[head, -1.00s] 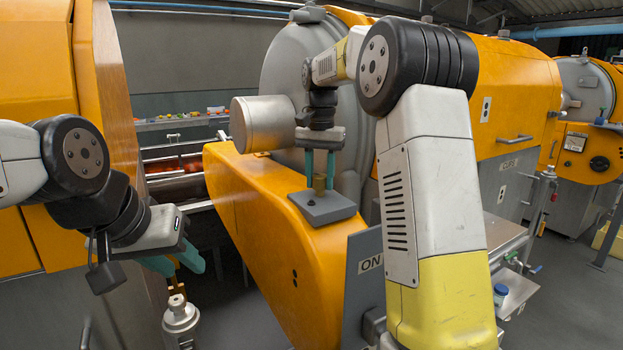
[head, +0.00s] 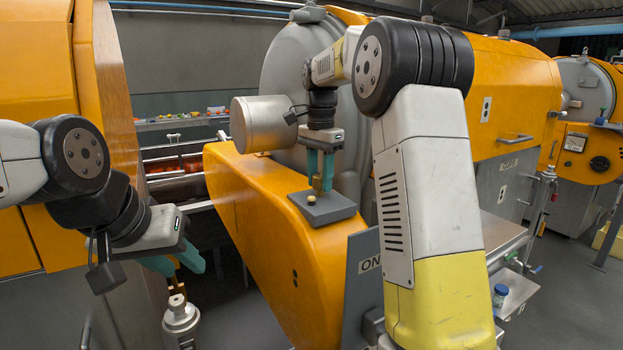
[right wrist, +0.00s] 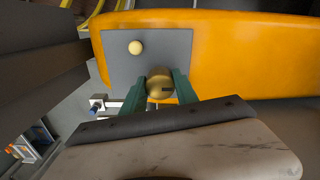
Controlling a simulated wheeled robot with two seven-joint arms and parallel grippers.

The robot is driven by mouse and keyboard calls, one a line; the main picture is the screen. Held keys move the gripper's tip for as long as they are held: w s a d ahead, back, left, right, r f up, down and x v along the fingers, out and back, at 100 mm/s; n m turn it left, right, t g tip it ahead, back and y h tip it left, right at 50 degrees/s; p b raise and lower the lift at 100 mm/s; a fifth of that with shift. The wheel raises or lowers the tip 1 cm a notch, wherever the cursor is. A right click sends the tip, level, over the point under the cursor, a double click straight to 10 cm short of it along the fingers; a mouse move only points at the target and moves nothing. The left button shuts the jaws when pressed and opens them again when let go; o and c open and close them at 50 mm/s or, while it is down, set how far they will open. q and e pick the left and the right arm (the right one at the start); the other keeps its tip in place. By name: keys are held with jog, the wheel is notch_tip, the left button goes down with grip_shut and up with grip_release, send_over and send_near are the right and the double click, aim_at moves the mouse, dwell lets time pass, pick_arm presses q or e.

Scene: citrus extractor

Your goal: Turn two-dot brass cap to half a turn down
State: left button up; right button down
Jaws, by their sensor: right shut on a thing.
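A brass cap (right wrist: 160,84) with a dark mark on its lower right side stands on the grey plate (right wrist: 115,75) on the orange housing. My right gripper (right wrist: 161,87) is shut on this cap from above, one teal finger on each side. In the head view the right gripper (head: 320,180) points straight down, and its fingers partly hide the cap. A second, smaller brass knob (right wrist: 136,47) on the plate is outside the fingers. I cannot make out two dots on either piece. My left gripper (head: 178,262) is at lower left, beside a yellow-brass piece (head: 173,282); its grip is unclear.
The orange housing (head: 260,215) slopes down below the plate. A metal cylinder (head: 260,125) and a large grey drum stand close behind the right gripper. A metal post (head: 180,318) stands under the left gripper. A shelf with a blue-lidded jar (head: 500,294) is at lower right.

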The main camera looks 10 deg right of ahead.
aim_at(320, 175)
jog(key=c, duration=0.9)
grip_release()
jog(key=shift+c, duration=0.2)
notch_tip(320, 175, up, 7)
jog(key=shift+f, duration=0.1)
jog(key=shift+r, duration=0.45)
